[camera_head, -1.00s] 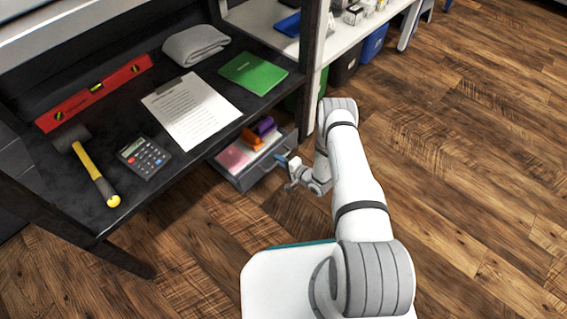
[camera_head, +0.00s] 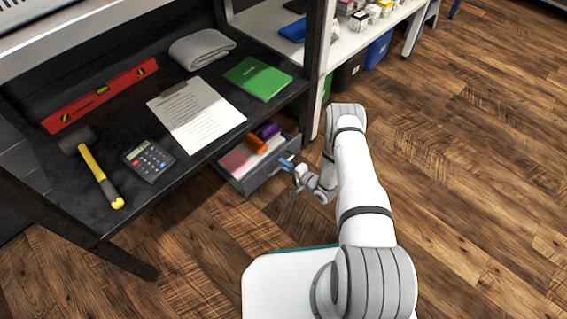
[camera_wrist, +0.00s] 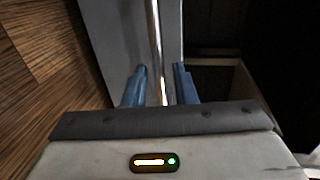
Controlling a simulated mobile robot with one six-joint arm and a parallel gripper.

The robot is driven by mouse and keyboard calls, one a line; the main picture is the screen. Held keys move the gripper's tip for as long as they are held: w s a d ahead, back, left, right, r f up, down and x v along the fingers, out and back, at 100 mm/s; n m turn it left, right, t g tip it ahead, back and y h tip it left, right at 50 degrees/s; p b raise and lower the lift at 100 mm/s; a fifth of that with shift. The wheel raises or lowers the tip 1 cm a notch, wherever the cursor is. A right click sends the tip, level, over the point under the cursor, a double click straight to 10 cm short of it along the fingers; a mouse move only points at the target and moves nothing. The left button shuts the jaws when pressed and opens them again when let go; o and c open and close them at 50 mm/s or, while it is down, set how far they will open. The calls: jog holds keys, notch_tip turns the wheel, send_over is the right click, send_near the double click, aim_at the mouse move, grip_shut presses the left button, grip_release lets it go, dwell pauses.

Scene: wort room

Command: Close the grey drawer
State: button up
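The grey drawer (camera_head: 262,174) is pulled out under the dark workbench, with pink, orange and purple things inside it. In the wrist view its grey front (camera_wrist: 112,42) fills the upper middle, with a shiny bar handle (camera_wrist: 155,35) running along it. My gripper (camera_head: 287,162) is at the drawer front. In the wrist view the blue fingertips (camera_wrist: 160,80) stand on either side of the handle, with a gap visible around the bar. The gripper looks open around the handle, not clamped. In the head view the handle is too small to make out.
The workbench top (camera_head: 120,220) holds a hammer (camera_head: 92,170), a calculator (camera_head: 149,160), a red level (camera_head: 100,96), a clipboard (camera_head: 197,115), a green book (camera_head: 258,78) and a grey cloth (camera_head: 201,48). A white shelf (camera_head: 350,40) stands behind. The wooden floor at right is clear.

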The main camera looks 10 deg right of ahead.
jog(key=p+v, duration=0.1)
jog(key=v, duration=0.5)
jog(key=shift+p, duration=0.3)
